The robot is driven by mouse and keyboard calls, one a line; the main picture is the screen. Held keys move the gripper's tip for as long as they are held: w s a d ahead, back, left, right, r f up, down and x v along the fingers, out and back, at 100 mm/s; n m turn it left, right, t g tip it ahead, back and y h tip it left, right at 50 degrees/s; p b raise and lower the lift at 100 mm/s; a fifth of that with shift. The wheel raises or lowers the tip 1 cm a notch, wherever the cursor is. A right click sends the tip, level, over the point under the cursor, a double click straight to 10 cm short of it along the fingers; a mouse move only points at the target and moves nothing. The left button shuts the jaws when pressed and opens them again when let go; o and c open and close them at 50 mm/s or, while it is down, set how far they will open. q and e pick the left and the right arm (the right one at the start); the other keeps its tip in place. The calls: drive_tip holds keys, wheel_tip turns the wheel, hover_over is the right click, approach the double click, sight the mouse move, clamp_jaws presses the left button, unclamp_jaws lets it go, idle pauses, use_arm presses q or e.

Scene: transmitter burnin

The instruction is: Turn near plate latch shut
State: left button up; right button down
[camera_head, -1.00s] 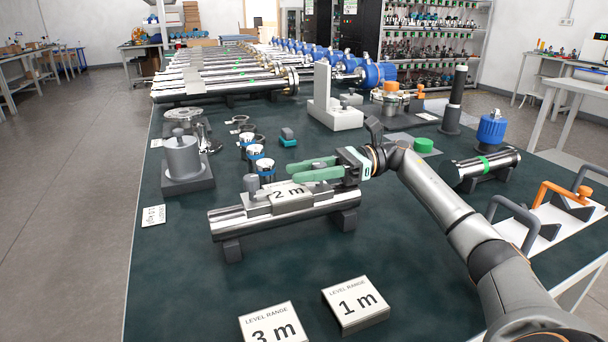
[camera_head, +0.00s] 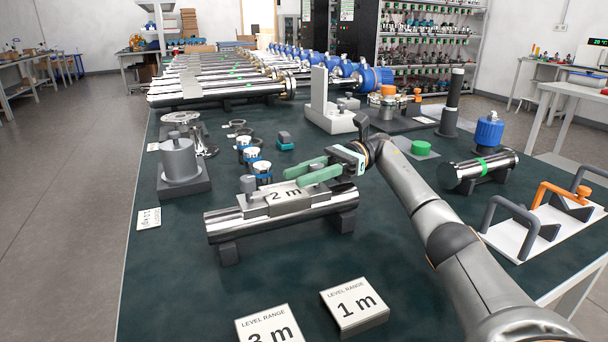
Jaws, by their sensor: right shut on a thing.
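The 2 m plate (camera_head: 284,196) lies on a polished metal tube (camera_head: 225,226), which rests on dark supports on the dark green table. A grey knob (camera_head: 248,184) stands at the plate's left end. My right gripper (camera_head: 292,177) reaches in from the right, with its green fingers low over the plate's back edge and pointing left toward me. It is shut on the near plate latch, which the fingers almost fully hide. I cannot make out the latch's angle. My left gripper is not in view.
The 1 m card (camera_head: 354,304) and the 3 m card (camera_head: 268,325) lie in front. Small blue-banded cylinders (camera_head: 262,170) stand just behind the plate. A grey cylinder on a block (camera_head: 178,162) stands left. A white tray with handles (camera_head: 515,238) lies right.

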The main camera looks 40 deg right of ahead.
drive_tip(key=c, duration=0.6)
unclamp_jaws()
drive_tip(key=shift+r, duration=0.1)
drive_tip(key=shift+r, duration=0.4)
wheel_tip(320, 180, up, 3)
drive_tip(key=shift+f+p, duration=0.15)
drive_tip(key=shift+p, duration=0.55)
drive_tip(key=s+a+r, duration=0.6)
drive_tip(key=s, duration=0.1)
drive_tip(key=s+a+r, duration=0.2)
drive_tip(key=s+r, duration=0.1)
drive_tip(key=s, duration=0.1)
drive_tip(key=shift+a+r, duration=0.15)
drive_tip(key=shift+a, duration=0.25)
